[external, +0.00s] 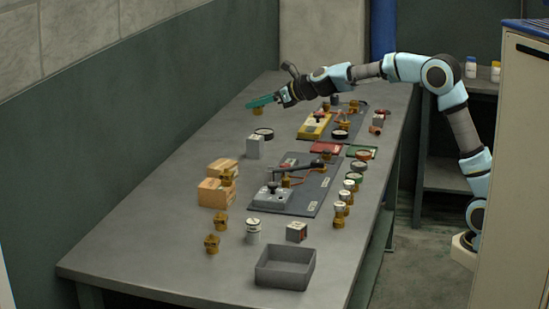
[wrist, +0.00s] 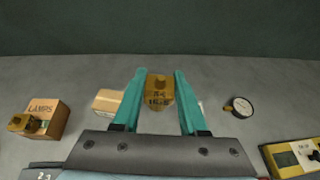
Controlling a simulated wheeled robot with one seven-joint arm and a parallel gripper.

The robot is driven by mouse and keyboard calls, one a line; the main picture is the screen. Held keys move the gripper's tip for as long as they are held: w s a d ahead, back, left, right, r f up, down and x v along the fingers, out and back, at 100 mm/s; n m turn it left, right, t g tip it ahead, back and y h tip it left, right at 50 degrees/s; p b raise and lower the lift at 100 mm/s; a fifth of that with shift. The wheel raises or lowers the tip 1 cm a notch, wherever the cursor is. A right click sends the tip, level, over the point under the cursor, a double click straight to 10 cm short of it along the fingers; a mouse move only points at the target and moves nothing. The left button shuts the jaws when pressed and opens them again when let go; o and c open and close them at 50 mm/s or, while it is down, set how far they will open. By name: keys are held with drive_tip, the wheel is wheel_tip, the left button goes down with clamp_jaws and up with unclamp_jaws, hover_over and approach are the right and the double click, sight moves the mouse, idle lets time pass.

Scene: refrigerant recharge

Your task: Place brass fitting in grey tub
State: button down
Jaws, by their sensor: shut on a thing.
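My gripper (external: 264,101) is raised above the far left part of the table, its teal fingers shut on a brass fitting (external: 257,111). In the wrist view the fitting (wrist: 159,90) sits between the two teal fingers of the gripper (wrist: 160,92), with dark lettering on its face that is hard to read. The grey tub (external: 285,268) stands at the near end of the table, far from the gripper, and looks empty. The tub is not in the wrist view.
Cardboard boxes (external: 214,192) with brass fittings stand left of a dark mat (external: 318,206). Brass fittings (external: 212,244), a white can (external: 253,231) and a small grey box (external: 296,232) stand near the tub. A round gauge (wrist: 239,106) lies right of the gripper in the wrist view.

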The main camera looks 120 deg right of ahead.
wheel_tip(320, 180, up, 11)
drive_tip(key=shift+f, duration=0.15)
drive_tip(key=w+a+f+n+t+y+p, duration=0.3)
drive_tip(key=w+a+f+n+y+p, duration=0.2)
drive_tip(key=w+a, duration=0.65)
drive_tip(key=w+a+f+n+t+y+p, duration=0.2)
drive_tip(key=w+a+f+n+y+p, duration=0.3)
drive_tip(key=w+a, duration=0.6)
drive_tip(key=w+a+r+n+y+p, duration=0.1)
drive_tip(key=w+a+n+y+p, duration=0.15)
drive_tip(key=a, duration=0.65)
drive_tip(key=w+a+r+n+y+p, duration=0.1)
drive_tip(key=a+n+y, duration=0.15)
drive_tip(key=a, duration=0.65)
drive_tip(key=s+a+r+n+g+y+p, duration=0.1)
drive_tip(key=a+r+n+g+y+p, duration=0.2)
drive_tip(key=a, duration=0.6)
drive_tip(key=s+a+r+n+g+y+p, duration=0.1)
drive_tip(key=a+r+n+y+p, duration=0.1)
drive_tip(key=a+r, duration=0.55)
drive_tip(key=p, duration=0.1)
approach(279, 280)
drive_tip(key=shift+w+a+f+m, duration=0.3)
drive_tip(key=shift+w+a+f, duration=0.75)
drive_tip(key=shift+w+a, duration=0.15)
